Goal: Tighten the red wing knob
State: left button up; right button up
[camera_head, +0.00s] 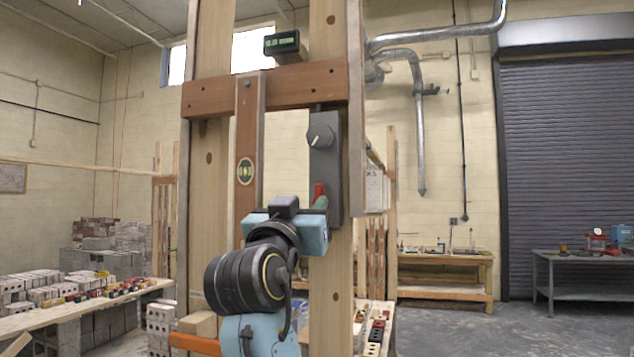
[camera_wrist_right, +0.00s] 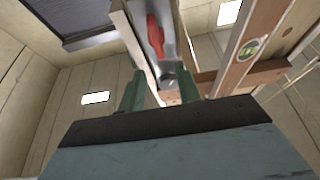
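The red wing knob (camera_head: 319,190) sits on the lower part of a grey upright plate (camera_head: 325,165) fixed to a wooden post. A round grey dial knob (camera_head: 320,136) is higher on the same plate. My right gripper (camera_head: 320,204) is just below the red knob in the head view, its blue body covering the post behind. In the right wrist view the red knob (camera_wrist_right: 155,36) is upright, beyond the fingertips. The two green fingers of the right gripper (camera_wrist_right: 160,88) are apart, with nothing held between them. My left gripper is not in view.
A wooden crosspiece (camera_head: 205,97) spans the posts, with a level (camera_head: 246,171) hanging beside the plate. A small digital display (camera_head: 285,46) is above. A bench with bricks (camera_head: 40,310) stands left, and a grey table (camera_head: 575,262) right.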

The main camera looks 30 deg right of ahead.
aim_at(318, 190)
jog(key=p+x, duration=0.2)
jog(key=x, duration=0.4)
jog(key=shift+r, duration=0.15)
jog(key=shift+w+d+r+p, duration=0.1)
jog(key=shift+w+d+p, duration=0.2)
jog(key=shift+w+d, duration=0.15)
grip_shut()
